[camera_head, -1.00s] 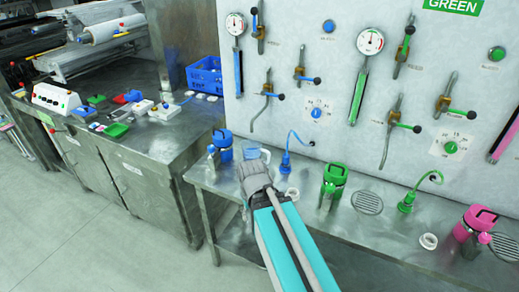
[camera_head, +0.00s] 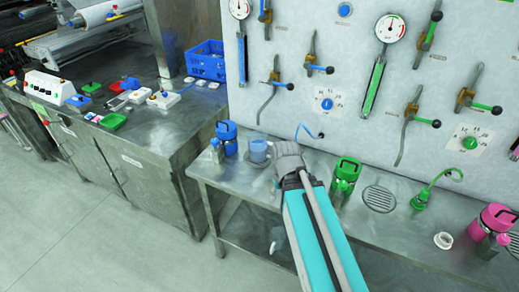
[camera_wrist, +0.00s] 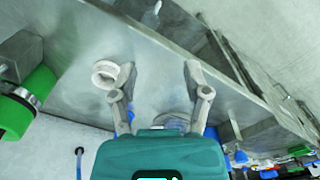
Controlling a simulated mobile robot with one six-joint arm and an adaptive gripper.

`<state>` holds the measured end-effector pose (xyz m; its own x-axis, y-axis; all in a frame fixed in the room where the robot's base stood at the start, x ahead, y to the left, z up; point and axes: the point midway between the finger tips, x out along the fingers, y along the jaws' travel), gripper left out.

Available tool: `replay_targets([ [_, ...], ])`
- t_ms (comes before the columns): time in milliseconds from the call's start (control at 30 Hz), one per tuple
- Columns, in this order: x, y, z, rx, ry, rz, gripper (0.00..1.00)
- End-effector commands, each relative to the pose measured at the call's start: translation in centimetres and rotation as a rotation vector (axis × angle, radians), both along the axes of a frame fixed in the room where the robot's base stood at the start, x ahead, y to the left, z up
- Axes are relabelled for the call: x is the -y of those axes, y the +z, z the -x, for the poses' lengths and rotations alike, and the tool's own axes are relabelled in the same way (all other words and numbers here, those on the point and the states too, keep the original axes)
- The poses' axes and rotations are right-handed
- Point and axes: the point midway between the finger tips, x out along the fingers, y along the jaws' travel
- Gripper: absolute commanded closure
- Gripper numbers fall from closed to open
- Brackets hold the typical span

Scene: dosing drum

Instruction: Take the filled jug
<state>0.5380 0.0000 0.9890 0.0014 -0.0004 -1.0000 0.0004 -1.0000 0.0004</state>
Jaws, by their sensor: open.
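A blue canister (camera_head: 227,138) with a small bottle (camera_head: 214,152) stands left of the jug. A green canister (camera_head: 345,178) stands right of my arm. A white ring (camera_wrist: 106,75) lies on the bench near the left finger. The upright panel (camera_head: 350,120) backs the bench.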

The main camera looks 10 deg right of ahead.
Motion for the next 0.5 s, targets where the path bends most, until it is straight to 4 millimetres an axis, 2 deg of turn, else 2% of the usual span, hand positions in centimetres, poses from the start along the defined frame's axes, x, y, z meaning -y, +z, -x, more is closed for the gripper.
replay_targets([
  [167,-0.7,-0.4,-1.1,0.040,0.006,-0.022,0.39],
  [267,-0.5,-0.8,-2.5,0.097,0.018,-0.052,0.39],
  [367,-1.9,-1.2,-4.6,0.183,0.024,-0.098,0.39],
  [500,-4.8,-1.5,-8.3,0.341,0.023,-0.188,0.39],
])
